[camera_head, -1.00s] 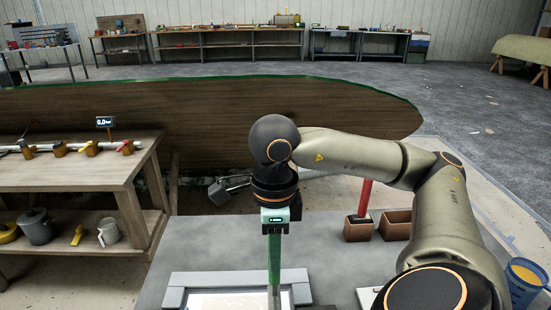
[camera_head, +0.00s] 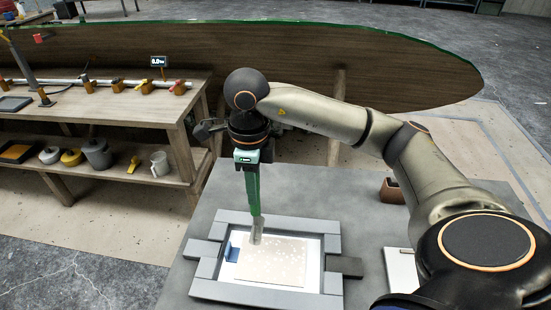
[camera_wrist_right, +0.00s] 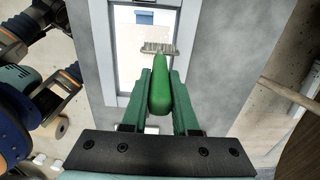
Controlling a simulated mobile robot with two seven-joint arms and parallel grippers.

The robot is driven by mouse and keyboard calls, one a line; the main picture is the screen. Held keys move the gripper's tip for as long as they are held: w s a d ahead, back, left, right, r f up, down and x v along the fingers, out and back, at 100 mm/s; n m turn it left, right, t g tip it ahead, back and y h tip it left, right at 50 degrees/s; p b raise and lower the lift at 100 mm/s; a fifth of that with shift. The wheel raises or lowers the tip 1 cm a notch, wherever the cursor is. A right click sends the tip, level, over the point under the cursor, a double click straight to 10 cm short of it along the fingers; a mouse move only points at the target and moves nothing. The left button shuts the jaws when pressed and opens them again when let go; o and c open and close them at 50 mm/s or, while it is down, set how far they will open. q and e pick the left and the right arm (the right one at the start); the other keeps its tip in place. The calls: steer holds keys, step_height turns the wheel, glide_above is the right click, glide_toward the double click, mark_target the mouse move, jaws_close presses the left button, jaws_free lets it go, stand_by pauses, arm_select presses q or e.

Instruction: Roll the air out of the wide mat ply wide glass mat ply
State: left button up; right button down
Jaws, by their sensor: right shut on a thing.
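The glass mat ply (camera_head: 276,267) is a pale beige sheet with whitish spots, lying on a white surface inside a grey frame (camera_head: 205,268). My right gripper (camera_head: 250,166) is above its far side, pointing down, shut on the green handle of a roller (camera_head: 253,193). The roller's grey ribbed head (camera_head: 257,230) is at the sheet's far edge; I cannot tell whether it touches. In the right wrist view the gripper (camera_wrist_right: 161,98) has the green handle between its fingers, and the roller head (camera_wrist_right: 160,48) lies crosswise ahead. My left gripper is out of view.
A small blue piece (camera_head: 232,248) is inside the frame at the left. A brown box (camera_head: 392,190) stands on the grey table (camera_head: 350,218) at the right. A wooden shelf unit (camera_head: 110,105) is at the left, and a long dark hull mould (camera_head: 270,60) lies behind.

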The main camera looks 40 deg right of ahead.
arm_select(q)
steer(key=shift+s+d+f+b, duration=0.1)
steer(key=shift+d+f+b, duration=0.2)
steer(key=shift+b, duration=0.25)
arm_select(e)
steer(key=s+a+f, duration=0.2)
steer(key=a, duration=0.6)
steer(key=shift+s+a+f, duration=0.2)
steer(key=shift+a+f, duration=0.05)
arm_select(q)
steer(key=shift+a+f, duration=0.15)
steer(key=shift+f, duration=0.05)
arm_select(e)
steer(key=shift+f, duration=0.1)
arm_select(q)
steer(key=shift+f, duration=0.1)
arm_select(e)
steer(key=shift+f, duration=0.1)
arm_select(q)
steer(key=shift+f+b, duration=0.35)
steer(key=shift+b, duration=0.25)
arm_select(e)
steer(key=shift+f, duration=0.35)
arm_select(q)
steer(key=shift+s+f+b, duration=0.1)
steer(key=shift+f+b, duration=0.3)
arm_select(e)
steer(key=shift+f, duration=0.25)
